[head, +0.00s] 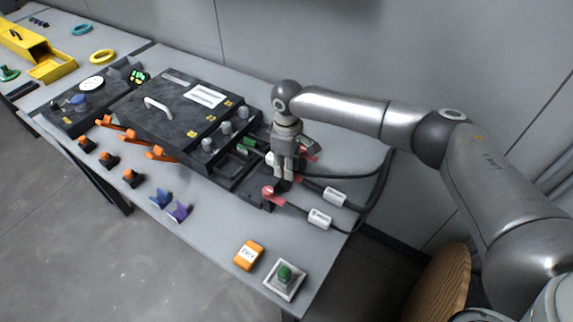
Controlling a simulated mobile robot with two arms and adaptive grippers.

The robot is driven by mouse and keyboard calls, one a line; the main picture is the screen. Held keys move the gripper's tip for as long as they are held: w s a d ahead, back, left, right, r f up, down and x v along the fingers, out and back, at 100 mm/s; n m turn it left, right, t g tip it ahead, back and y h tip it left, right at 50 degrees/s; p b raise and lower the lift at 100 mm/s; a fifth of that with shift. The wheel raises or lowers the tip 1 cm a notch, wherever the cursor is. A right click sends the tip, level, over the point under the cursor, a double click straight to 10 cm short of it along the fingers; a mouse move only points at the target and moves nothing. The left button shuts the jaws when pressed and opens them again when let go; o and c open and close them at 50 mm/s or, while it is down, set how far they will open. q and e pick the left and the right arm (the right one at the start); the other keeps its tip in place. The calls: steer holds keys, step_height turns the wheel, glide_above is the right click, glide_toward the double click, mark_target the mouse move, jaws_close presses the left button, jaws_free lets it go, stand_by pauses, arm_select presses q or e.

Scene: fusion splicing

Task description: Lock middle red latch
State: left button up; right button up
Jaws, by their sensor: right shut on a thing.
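My right gripper (284,178) points down over the right end of the black machine (165,115), where several red latches sit. It is shut on the middle red latch (297,178), most of which its fingers hide. The near red latch (270,193) shows in front of it, at the machine's corner beside a cable. The far red latch (309,154) shows partly behind the gripper. I cannot tell the middle latch's angle. My left gripper is not in view.
Black cables with white tags (320,219) run from the machine's right end. An orange box (249,255) and a green button on a grey base (285,280) stand at the table's front right. Orange, blue and purple clips line the front edge. A wall stands behind.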

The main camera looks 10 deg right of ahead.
steer(key=shift+n+p, duration=0.5)
steer(key=shift+n, duration=0.6)
steer(key=n+p, duration=0.1)
steer(key=n, duration=0.2)
steer(key=shift+a+n, duration=0.1)
steer(key=shift+n, duration=0.2)
steer(key=n, duration=0.3)
steer(key=shift+n, duration=0.3)
steer(key=n, duration=0.3)
steer(key=shift+n+p, duration=0.3)
steer(key=n, duration=0.3)
steer(key=shift+n, duration=0.3)
steer(key=n, duration=0.3)
steer(key=shift+n+h, duration=0.3)
steer(key=shift+n, duration=0.1)
steer(key=n, duration=0.3)
steer(key=shift+n, duration=2.1)
